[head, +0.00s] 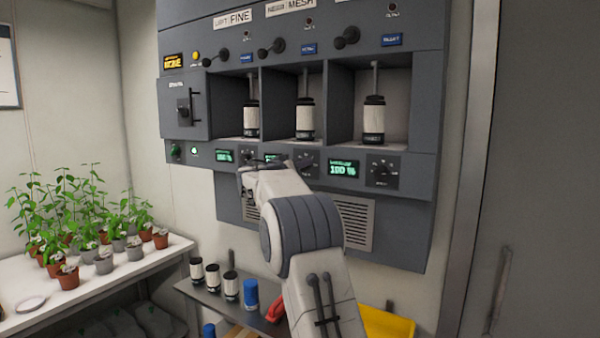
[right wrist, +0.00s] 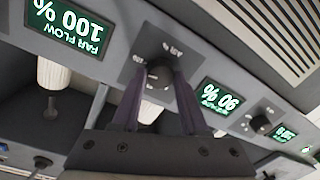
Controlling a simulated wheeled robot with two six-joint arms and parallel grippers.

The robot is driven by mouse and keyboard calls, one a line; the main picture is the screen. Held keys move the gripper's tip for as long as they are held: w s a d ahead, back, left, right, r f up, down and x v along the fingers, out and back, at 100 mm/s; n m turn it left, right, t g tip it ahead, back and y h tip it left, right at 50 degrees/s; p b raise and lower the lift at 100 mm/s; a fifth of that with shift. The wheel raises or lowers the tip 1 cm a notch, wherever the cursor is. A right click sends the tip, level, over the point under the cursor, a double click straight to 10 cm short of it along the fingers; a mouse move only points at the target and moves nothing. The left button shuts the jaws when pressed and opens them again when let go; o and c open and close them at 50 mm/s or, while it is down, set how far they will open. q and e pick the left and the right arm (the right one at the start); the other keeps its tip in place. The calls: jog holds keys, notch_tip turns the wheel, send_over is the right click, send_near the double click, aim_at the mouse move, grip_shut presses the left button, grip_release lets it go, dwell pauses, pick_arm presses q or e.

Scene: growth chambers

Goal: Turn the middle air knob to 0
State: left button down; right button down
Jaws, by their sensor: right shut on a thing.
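The middle air knob (right wrist: 159,74) is a dark round dial on the grey chamber front. In the right wrist view, which shows the panel upside down, my right gripper (right wrist: 160,80) is shut on it, one finger on each side. The middle green display (right wrist: 217,98) beside it reads 90 %. In the head view the middle knob (head: 307,163) shows beside my right arm, which covers part of the middle display (head: 272,157). The knob's pointer is too small to read. My left gripper is not in view.
The far display (head: 343,169) reads 100 %, with its knob (head: 383,172) to the right. Black levers stick out above the bays. Potted seedlings stand on a white bench (head: 92,284) at left.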

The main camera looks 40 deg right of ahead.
jog(key=shift+w+a+f+n+g+h+p, duration=0.25)
jog(key=shift+n+p, duration=1.25)
jog(key=shift+n, duration=3.85)
jog(key=shift+s+d+r+n+g+h+p, duration=0.3)
jog(key=shift+n+p, duration=1.15)
jog(key=shift+n, duration=3.85)
jog(key=shift+w+a+f+n+g+y+p, duration=0.25)
jog(key=shift+n+p, duration=1.25)
jog(key=shift+n, duration=3.85)
jog(key=shift+d+f, duration=0.1)
jog(key=shift+d, duration=0.05)
jog(key=shift+c, duration=2.2)
grip_release()
jog(key=shift+s, duration=0.1)
